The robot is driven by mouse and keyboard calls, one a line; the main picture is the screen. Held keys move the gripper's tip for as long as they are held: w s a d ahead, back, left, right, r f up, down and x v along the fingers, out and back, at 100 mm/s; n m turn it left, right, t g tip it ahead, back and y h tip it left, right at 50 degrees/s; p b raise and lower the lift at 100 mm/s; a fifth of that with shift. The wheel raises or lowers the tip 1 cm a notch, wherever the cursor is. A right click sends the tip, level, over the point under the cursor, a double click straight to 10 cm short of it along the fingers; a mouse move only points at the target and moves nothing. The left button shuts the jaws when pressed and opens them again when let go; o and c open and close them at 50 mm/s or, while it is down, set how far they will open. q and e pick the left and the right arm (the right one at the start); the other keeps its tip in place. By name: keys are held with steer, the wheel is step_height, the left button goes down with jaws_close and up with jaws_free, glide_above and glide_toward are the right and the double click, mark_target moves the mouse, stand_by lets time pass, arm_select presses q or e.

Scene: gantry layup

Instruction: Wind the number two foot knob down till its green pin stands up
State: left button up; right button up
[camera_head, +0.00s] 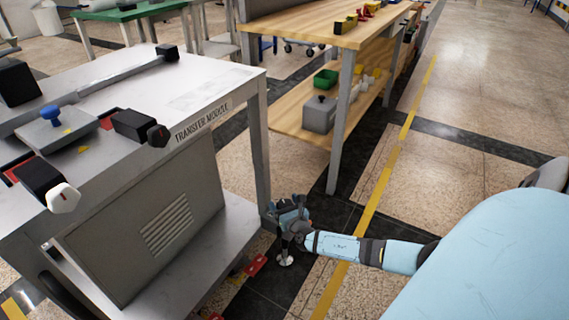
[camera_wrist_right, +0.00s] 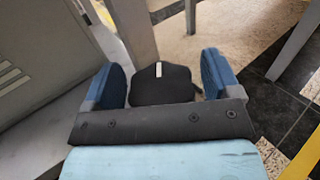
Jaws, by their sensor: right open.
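The transfer module (camera_head: 203,122) is a grey bench at the left with lettering on its edge. My right gripper (camera_head: 290,212) is low beside the foot of its near-right leg, above a pale round foot pad (camera_head: 285,260). In the right wrist view, a black foot knob (camera_wrist_right: 162,84) with a short white mark sits between the two blue fingers of this gripper (camera_wrist_right: 165,80). The fingers are open, one on each side, with small gaps visible. I cannot read a number on the knob. No green pin shows. My left gripper is out of view.
Red tags (camera_head: 256,264) lie near the bench's base. A wooden workbench (camera_head: 300,25) with a lower shelf stands behind. On the module top are black clamps and a white-faced knob (camera_head: 63,197). Floor right of the yellow line (camera_head: 385,160) is clear.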

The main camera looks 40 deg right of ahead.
steer(key=c, duration=0.9)
steer(key=shift+c, duration=0.2)
steer(key=shift+m+h, duration=0.3)
steer(key=shift+h, duration=0.1)
